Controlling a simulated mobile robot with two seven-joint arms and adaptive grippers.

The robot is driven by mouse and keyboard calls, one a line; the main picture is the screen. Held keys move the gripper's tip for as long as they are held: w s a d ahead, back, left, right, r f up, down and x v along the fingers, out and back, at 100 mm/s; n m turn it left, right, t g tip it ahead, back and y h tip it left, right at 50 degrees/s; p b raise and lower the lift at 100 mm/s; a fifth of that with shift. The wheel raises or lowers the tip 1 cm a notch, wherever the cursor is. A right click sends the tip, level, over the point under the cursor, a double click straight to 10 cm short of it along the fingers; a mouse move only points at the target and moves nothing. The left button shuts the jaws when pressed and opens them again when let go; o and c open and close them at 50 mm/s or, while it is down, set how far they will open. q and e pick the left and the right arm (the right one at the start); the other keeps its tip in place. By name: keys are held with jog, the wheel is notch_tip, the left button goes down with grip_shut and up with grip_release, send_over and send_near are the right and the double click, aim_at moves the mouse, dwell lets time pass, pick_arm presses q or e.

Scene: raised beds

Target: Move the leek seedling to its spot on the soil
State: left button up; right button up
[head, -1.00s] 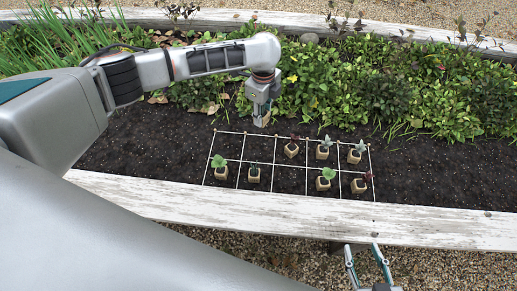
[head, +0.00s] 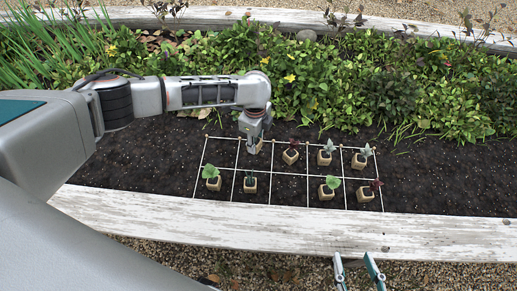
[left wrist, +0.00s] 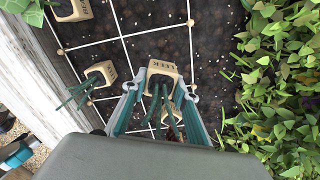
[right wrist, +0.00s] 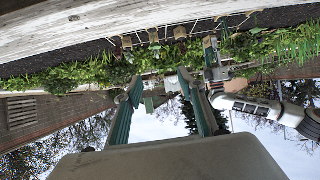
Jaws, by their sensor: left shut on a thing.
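My left gripper (head: 252,141) is shut on the leek seedling (left wrist: 161,70), a small tan pot marked LEEK with dark green, strap-like leaves. In the head view the gripper is over the second back-row cell from the left of the white string grid (head: 287,174), hiding most of the pot. I cannot tell whether the pot touches the soil. Another leek pot (left wrist: 103,70) stands beside it in the left wrist view, in the front row in the head view (head: 250,185). My right gripper (head: 358,268) is open and empty, in front of the bed's near board.
Other potted seedlings stand in the grid: a green one (head: 212,182), a red one (head: 290,156) right of the held pot, a front green one (head: 328,190) and several more. The front middle cell is bare. Dense leafy plants (head: 330,85) grow behind; a white board (head: 250,219) edges the front.

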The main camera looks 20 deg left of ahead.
pick_arm(q)
notch_tip(320, 180, down, 2)
jog(key=shift+f, duration=0.15)
jog(key=shift+f+b, duration=0.35)
jog(key=shift+b, duration=0.05)
jog(key=f+b, duration=0.1)
jog(key=f, duration=0.2)
jog(key=shift+s, duration=0.2)
jog(key=shift+w+f, duration=0.2)
jog(key=shift+f, duration=0.1)
jog(key=shift+c, duration=0.4)
jog(key=shift+r, duration=0.2)
jog(key=shift+f, duration=0.2)
jog(key=o, duration=1.1)
jog(key=shift+o, duration=0.4)
pick_arm(e)
jog(key=shift+w+a+r+m+y, duration=0.15)
jog(key=shift+w+a+r+m, duration=0.05)
jog(key=shift+a+r, duration=0.2)
jog(key=shift+w+a+r+m+y, duration=0.2)
jog(key=shift+a+r, duration=0.1)
jog(key=shift+a, duration=0.15)
